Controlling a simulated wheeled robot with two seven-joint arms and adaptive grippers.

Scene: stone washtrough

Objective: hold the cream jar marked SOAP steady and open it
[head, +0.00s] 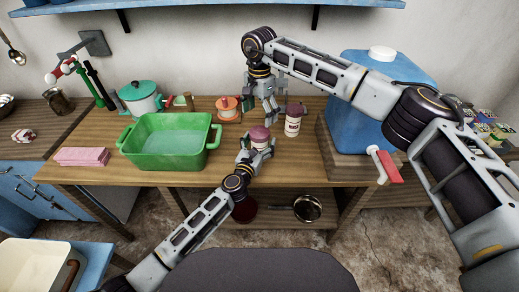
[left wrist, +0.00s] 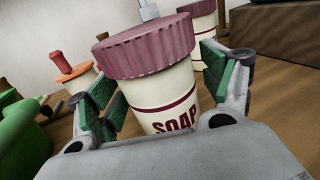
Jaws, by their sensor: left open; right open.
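The cream jar marked SOAP (left wrist: 165,102) stands upright on the wooden table with its ribbed maroon lid (left wrist: 145,50) on. In the head view its lid (head: 260,134) shows, while my left gripper hides much of the body. My left gripper (head: 257,148) is open, its green-padded fingers on either side of the jar; I cannot tell whether they touch it. My right gripper (head: 263,108) is open and empty, pointing down above the table behind the jar.
A second cream jar with a maroon lid (head: 293,121) stands close behind, to the right. An orange-lidded pot (head: 228,110) and a green basin (head: 168,158) stand to the left. A blue water container (head: 358,112) on a wooden stand is to the right.

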